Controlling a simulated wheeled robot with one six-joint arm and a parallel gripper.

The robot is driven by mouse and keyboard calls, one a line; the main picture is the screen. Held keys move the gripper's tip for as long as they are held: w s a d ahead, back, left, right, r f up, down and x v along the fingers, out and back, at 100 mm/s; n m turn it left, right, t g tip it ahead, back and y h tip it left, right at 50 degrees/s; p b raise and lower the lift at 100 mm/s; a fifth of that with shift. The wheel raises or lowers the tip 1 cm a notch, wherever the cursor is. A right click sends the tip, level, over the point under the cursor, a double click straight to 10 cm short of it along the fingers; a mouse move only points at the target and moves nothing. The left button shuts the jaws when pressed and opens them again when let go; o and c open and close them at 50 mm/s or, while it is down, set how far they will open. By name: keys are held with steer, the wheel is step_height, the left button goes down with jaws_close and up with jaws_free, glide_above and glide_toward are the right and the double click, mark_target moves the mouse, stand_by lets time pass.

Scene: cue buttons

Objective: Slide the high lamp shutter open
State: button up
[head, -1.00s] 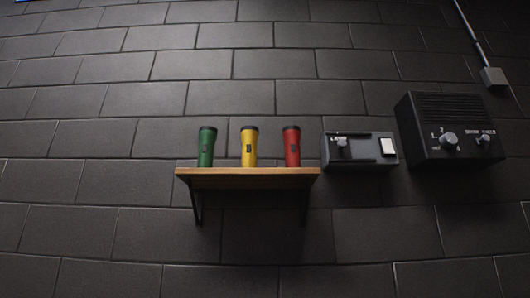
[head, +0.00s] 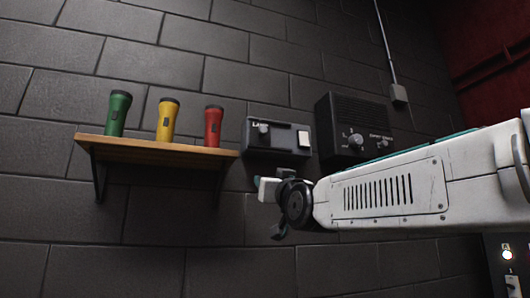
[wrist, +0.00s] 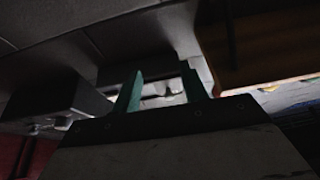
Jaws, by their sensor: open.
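A grey wall box (head: 277,151) marked with a partly legible label hangs right of the shelf. In the wrist view my gripper (wrist: 163,88) shows two spread teal fingers with nothing held. Pale parts, probably of the grey box, show dimly between and beyond them.
A black box with knobs (head: 354,125) hangs to the right. A wooden shelf (head: 155,146) at left carries a green flashlight (head: 118,113), a yellow one (head: 166,119) and a red one (head: 213,126). A conduit (head: 384,45) runs down the wall at upper right.

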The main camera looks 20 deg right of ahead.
mark_target(263, 131)
steer(key=w+r+t, duration=0.1)
steer(key=r, duration=0.4)
steer(key=w+r+t, duration=0.2)
steer(key=r, duration=0.3)
steer(key=w+r+t, duration=0.1)
steer(key=r, duration=0.4)
steer(key=shift+w+m+h, duration=0.2)
steer(key=shift+m+h, duration=0.1)
steer(key=shift+h, duration=0.1)
jaws_close()
